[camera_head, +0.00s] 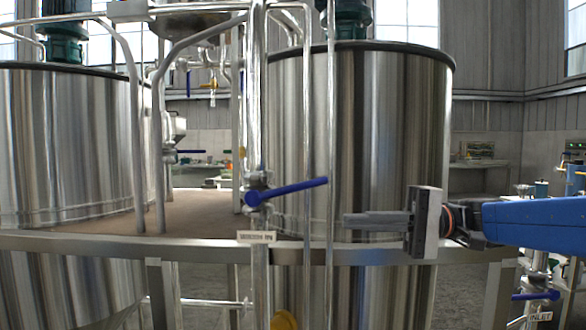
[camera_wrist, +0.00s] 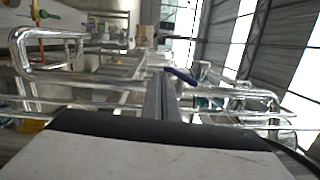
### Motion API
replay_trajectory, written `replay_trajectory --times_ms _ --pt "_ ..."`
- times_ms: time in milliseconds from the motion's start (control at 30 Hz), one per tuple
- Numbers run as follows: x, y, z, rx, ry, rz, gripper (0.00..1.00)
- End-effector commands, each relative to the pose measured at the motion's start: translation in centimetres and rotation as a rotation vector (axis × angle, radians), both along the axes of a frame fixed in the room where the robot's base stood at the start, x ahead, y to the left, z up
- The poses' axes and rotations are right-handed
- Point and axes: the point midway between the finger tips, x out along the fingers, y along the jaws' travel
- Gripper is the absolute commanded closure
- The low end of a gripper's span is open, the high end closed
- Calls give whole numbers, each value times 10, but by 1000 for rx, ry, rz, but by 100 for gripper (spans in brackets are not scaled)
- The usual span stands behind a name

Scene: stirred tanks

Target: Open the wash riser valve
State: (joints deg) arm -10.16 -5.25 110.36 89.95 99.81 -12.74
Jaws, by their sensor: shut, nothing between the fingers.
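A valve with a long blue lever (camera_head: 295,190) sits on a vertical steel pipe near the middle of the head view. The lever points right and slightly up, across the pipe. A small label plate (camera_head: 256,236) hangs just below it; its lettering is too small to read surely. My gripper (camera_head: 347,220) is to the right of and a little below the lever's tip, fingers pointing left, shut and empty. It appears apart from the lever, though depth is hard to judge. In the wrist view, a blue lever (camera_wrist: 181,76) shows just beyond my closed fingers (camera_wrist: 163,74).
A horizontal steel rail (camera_head: 380,252) runs below the lever and my gripper. Large steel tanks (camera_head: 390,130) and (camera_head: 75,140) stand behind. Thin vertical pipes (camera_head: 331,120) rise close to the lever's tip. Another blue-handled valve (camera_head: 535,296), near an INLET label, is at lower right.

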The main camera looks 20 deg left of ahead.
Motion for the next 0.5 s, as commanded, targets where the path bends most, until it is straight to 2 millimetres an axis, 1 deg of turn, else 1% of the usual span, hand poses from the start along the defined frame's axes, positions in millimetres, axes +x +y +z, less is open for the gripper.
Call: replay_trajectory --times_ms 33,100,200,300,367,500 --pt "12 4 13 64 7 19 100" --pt "24 6 32 151 14 43 100" --pt "37 7 50 244 16 64 100" --pt "44 6 61 300 15 76 100" --pt "46 7 64 316 15 80 100" --pt "43 14 68 323 16 82 100"
